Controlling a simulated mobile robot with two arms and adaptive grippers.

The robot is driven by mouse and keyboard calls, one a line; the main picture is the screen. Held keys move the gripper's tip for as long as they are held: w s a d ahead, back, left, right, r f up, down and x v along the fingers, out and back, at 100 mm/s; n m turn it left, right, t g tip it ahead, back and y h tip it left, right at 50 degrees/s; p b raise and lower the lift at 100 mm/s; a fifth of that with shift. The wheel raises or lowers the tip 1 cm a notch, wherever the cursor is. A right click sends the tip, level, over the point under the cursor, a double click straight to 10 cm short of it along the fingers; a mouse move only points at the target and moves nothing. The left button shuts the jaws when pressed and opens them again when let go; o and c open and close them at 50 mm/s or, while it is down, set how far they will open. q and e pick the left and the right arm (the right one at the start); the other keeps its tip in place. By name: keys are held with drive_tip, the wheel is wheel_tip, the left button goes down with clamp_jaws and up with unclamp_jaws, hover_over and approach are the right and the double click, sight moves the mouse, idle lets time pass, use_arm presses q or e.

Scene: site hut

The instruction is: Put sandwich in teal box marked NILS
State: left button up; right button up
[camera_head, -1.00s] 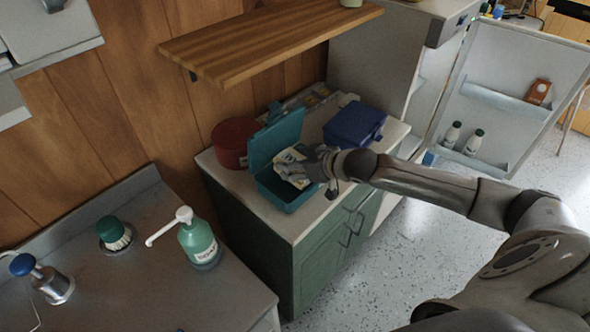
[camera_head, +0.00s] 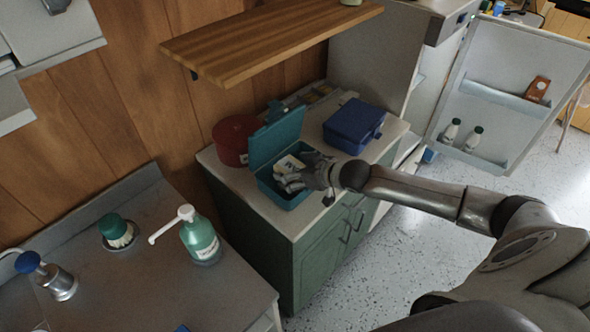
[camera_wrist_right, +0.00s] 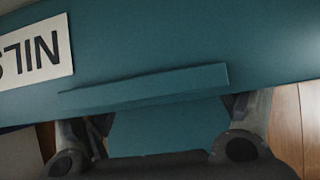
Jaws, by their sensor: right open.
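The teal box (camera_head: 262,146) stands open on the green cabinet, its lid raised toward the wall. A pale packet (camera_head: 289,164), which looks like the sandwich, is in the box, partly covered by my right gripper (camera_head: 287,181). The gripper is open, with its fingers over the box opening; I cannot tell whether they touch the packet. In the right wrist view, a teal panel of the box (camera_wrist_right: 190,40) with an upside-down NILS label (camera_wrist_right: 36,52) fills the top. The open fingers of my right gripper (camera_wrist_right: 160,130) show below, with no sandwich visible between them. My left gripper is out of view.
A dark red round container (camera_head: 233,138) stands left of the teal box and a closed blue box (camera_head: 352,122) right of it. A wooden shelf (camera_head: 270,40) overhangs the wall side. A pump bottle (camera_head: 200,240) stands on the nearer counter.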

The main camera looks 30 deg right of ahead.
drive_tip(key=shift+r, duration=0.15)
drive_tip(key=shift+s+d+r, duration=0.2)
drive_tip(key=shift+s, duration=0.25)
drive_tip(key=b+v, duration=0.1)
drive_tip(key=v, duration=1)
drive_tip(key=shift+w+r, duration=0.1)
drive_tip(key=shift+c, duration=0.2)
idle(0.8)
